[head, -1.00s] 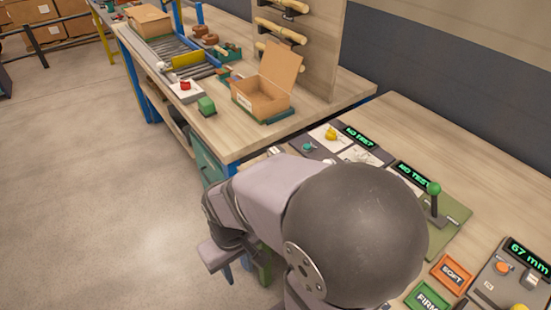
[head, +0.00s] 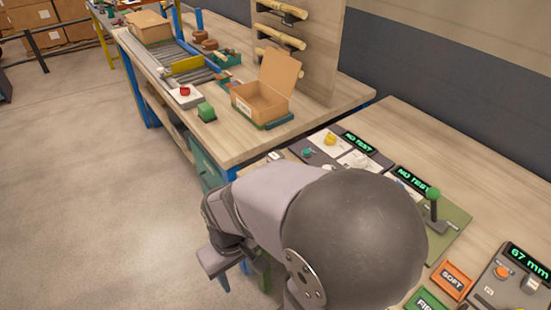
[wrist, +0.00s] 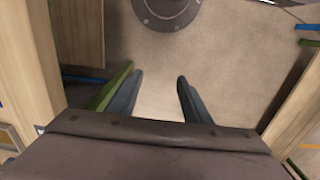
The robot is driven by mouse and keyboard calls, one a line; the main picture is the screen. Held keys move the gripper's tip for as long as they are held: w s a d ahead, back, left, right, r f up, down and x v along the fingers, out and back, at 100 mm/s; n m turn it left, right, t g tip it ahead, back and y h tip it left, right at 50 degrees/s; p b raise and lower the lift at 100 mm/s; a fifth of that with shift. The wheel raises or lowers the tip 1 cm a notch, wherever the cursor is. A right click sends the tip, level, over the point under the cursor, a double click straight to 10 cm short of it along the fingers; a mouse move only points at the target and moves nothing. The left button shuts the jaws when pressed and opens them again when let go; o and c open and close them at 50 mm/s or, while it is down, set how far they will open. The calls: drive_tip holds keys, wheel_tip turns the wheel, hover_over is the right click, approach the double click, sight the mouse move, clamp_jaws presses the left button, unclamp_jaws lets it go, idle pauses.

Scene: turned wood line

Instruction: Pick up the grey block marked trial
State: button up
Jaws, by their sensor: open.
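I cannot make out a grey block marked trial in either view; my own arm hides part of the near bench in the head view. My gripper (wrist: 159,82) is open in the wrist view, with two dark fingers apart. Only bare floor shows between them, and nothing is held. In the head view the gripper end is low beside the bench edge, partly hidden by my arm, and its fingertips are not clear.
The near bench has a display reading NO TEST (head: 358,142), a green-knobbed lever (head: 433,205), an orange SOFT tray (head: 452,280) and a green FIRM tray (head: 426,301). Floor at left is clear.

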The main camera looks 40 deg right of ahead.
drive_tip(key=shift+o, duration=0.4)
drive_tip(key=n+h+b, duration=0.1)
drive_tip(key=n+h, duration=1.2)
drive_tip(key=n, duration=0.5)
approach(273, 156)
drive_tip(key=shift+d+f, duration=1.2)
drive_tip(key=shift+d, duration=0.05)
drive_tip(key=shift+w+d+r+h, duration=0.1)
drive_tip(key=shift+w+r+h, duration=0.05)
drive_tip(key=shift+h, duration=0.15)
drive_tip(key=shift+s+r+p+x, duration=0.1)
drive_tip(key=shift+p+x, duration=0.3)
drive_tip(key=shift+x, duration=1.15)
drive_tip(key=shift+s+r+p+x, duration=0.1)
drive_tip(key=shift+p+x, duration=0.3)
drive_tip(key=shift+x, duration=1.2)
drive_tip(key=shift+d+f, duration=0.2)
drive_tip(key=shift+d, duration=0.3)
drive_tip(key=shift+c, duration=0.7)
